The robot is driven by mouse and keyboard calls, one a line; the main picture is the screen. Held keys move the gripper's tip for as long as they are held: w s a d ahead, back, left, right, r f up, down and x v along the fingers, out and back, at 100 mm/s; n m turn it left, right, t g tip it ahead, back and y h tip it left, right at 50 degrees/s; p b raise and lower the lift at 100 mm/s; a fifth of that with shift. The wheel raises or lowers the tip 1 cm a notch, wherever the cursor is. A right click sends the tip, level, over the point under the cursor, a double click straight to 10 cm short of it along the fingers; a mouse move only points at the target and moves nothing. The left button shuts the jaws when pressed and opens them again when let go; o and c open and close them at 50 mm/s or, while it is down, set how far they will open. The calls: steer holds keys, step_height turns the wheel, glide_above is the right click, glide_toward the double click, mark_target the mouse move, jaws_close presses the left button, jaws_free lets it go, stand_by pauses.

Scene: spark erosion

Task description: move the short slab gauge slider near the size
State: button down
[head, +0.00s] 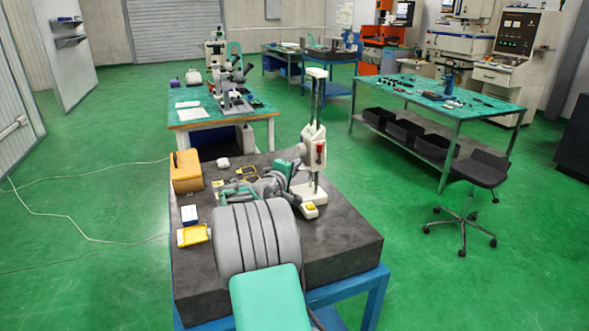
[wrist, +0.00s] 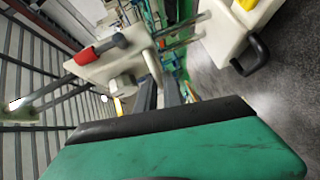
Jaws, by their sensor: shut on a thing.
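The gauge slider (head: 314,151) is a white block with a red handle, on the upright column (head: 317,95) of a gauge standing on the dark stone slab (head: 335,245). In the wrist view the slider (wrist: 125,66) fills the upper left, its red handle (wrist: 88,52) pointing left. My gripper (wrist: 160,90) reaches up to the slider, its dark fingers close together and shut on it. The exact contact is partly hidden by the green and black hand in front. In the head view my arm hides the fingers. I cannot make out the size mark.
The white gauge base (wrist: 222,38) with a black loop is at the wrist view's upper right. The slab's right side is clear.

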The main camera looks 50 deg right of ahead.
steer(key=shift+b, duration=0.45)
stand_by(0.3)
steer(key=shift+r, duration=0.15)
steer(key=c, duration=1.5)
jaws_free()
steer(key=b+v, duration=0.1)
steer(key=v, duration=0.6)
steer(key=shift+a, duration=0.4)
steer(key=shift+s, duration=0.1)
